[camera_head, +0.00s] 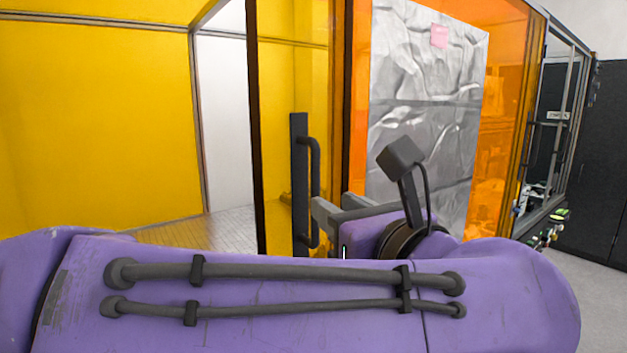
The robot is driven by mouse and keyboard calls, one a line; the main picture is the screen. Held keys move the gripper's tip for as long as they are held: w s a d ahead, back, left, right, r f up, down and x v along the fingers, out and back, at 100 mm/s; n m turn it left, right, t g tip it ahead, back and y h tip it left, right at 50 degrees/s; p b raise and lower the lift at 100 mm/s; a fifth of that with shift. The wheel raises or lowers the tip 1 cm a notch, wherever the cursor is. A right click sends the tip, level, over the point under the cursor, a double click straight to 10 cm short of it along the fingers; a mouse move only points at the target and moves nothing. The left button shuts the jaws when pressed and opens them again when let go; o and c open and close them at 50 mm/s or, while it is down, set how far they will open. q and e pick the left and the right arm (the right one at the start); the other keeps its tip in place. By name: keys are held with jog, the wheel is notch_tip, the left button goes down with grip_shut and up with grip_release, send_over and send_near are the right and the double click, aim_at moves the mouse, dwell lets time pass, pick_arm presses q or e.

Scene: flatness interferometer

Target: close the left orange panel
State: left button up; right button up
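The left orange panel (279,95) is a see-through yellow-orange sheet with a dark upright edge. A gap showing a white interior lies to the left of that edge. A black upright handle (315,180) on a dark plate is fixed to the panel. My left gripper (326,212), grey-fingered on a purple wrist, is at the lower part of the handle. Its fingertips overlap the handle in view; contact is unclear, and I cannot tell whether they grip it. My purple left forearm hides the lower part of the scene. My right gripper is out of view.
An orange panel (505,110) with a crumpled silver sheet (430,110) and pink note stands to the right. A yellow wall (95,120) fills the left. Dark cabinets (595,165) and clear grey floor (590,285) lie at far right.

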aim_at(316, 192)
pick_arm(q)
jog(key=shift+w+a+r+p, duration=0.3)
jog(key=shift+w+a+p, duration=0.15)
jog(key=shift+w, duration=0.2)
jog(key=shift+w+a+r+p, duration=0.25)
jog(key=shift+w+a+p, duration=0.2)
jog(key=shift+w, duration=0.15)
jog(key=w, duration=0.1)
jog(key=w+p, duration=0.1)
jog(key=w, duration=0.1)
jog(key=w+a+f, duration=0.1)
jog(key=w, duration=0.1)
jog(key=shift+a, duration=0.1)
jog(key=shift+s+r, duration=0.1)
jog(key=shift+s, duration=0.35)
grip_shut()
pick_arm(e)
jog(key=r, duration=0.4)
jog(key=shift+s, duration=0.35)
